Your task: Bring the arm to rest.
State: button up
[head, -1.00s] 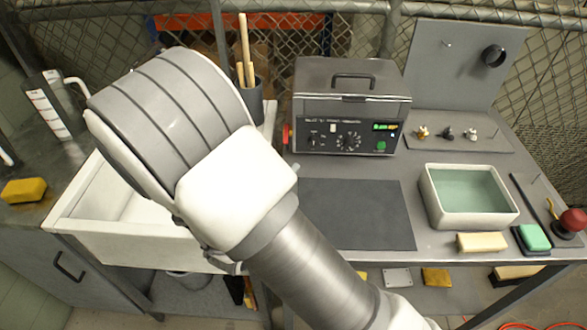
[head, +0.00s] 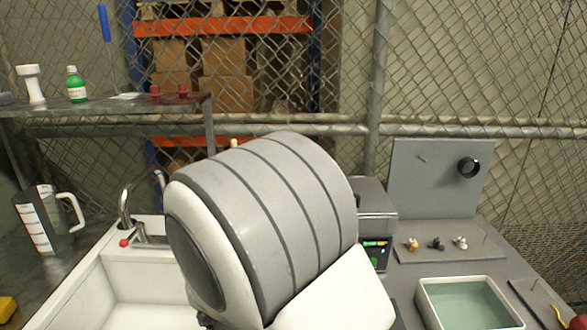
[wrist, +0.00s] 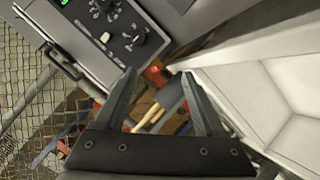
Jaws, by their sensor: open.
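My arm fills the middle of the head view, and its large grey and white joint hides part of the sink and most of the control box. My gripper (wrist: 160,95) shows in the wrist view with its two dark fingers spread apart and nothing between them. Beyond the fingers are the control box (wrist: 100,35) at upper left and the white sink (wrist: 265,85) at right. The gripper itself is not visible in the head view.
A sink (head: 80,285) with a tap (head: 130,205) and a measuring jug (head: 45,220) stand at left. A water-filled tray (head: 468,303) and small fittings (head: 437,244) are at right. A shelf (head: 100,103) holds a green bottle (head: 76,85). A chain-link fence (head: 440,80) runs behind.

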jog(key=s+d+r+m+g+y, duration=0.2)
jog(key=r+y, duration=0.1)
jog(key=r, duration=0.4)
jog(key=s+d+r+m+g+y, duration=0.1)
jog(key=s+d+r+g+y, duration=0.15)
jog(key=r, duration=0.45)
jog(key=s+d+r+m+g+h, duration=0.1)
jog(key=s+d+r, duration=0.1)
jog(key=s+d, duration=0.5)
jog(key=s+d+r+m+g+h, duration=0.1)
jog(key=s+d+r+m+h, duration=0.1)
jog(key=s+d, duration=0.6)
jog(key=shift+s+m, duration=0.3)
jog(key=shift+s, duration=0.55)
jog(key=shift+g, duration=0.25)
